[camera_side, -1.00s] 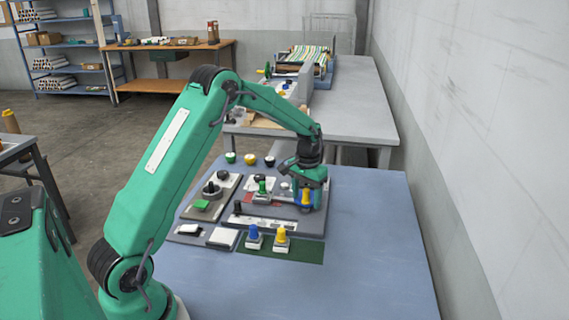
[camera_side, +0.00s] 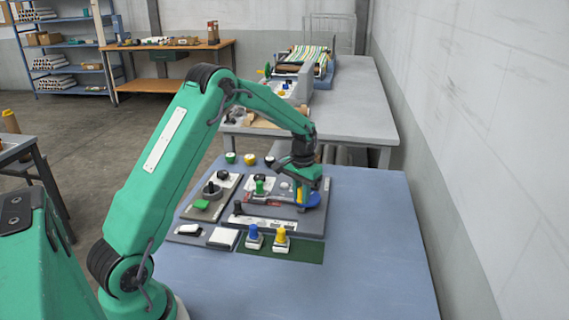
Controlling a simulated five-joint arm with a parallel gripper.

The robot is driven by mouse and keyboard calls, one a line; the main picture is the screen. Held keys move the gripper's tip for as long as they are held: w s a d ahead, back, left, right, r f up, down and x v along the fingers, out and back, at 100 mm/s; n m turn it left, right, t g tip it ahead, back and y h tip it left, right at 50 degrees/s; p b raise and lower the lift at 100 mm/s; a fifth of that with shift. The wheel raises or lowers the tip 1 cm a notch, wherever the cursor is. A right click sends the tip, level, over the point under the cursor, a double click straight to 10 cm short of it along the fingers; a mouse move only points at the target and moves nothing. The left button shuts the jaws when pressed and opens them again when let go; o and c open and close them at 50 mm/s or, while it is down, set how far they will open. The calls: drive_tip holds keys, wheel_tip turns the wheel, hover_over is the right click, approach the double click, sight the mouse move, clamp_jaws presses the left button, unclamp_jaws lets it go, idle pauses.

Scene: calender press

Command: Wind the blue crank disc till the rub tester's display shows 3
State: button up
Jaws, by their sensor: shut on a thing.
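The blue crank disc (camera_side: 314,200) lies at the right of the grey panel on the blue table. My gripper (camera_side: 300,202) points down over the disc's left part and is shut on its small yellow handle, which it partly hides. The rub tester's parts lie around and left of the disc, with a green-knobbed piece (camera_side: 260,186) nearby. No number on a display can be read from here.
Blue (camera_side: 254,233) and yellow (camera_side: 281,237) plungers stand on white blocks on a dark green mat in front. Three small round pots stand behind. The table's right side is clear.

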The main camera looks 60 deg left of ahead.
drive_tip(key=shift+a, duration=0.9)
drive_tip(key=shift+w+a, duration=0.25)
drive_tip(key=shift+a, duration=0.15)
drive_tip(key=shift+w+a, duration=0.15)
drive_tip(key=shift+a, duration=0.05)
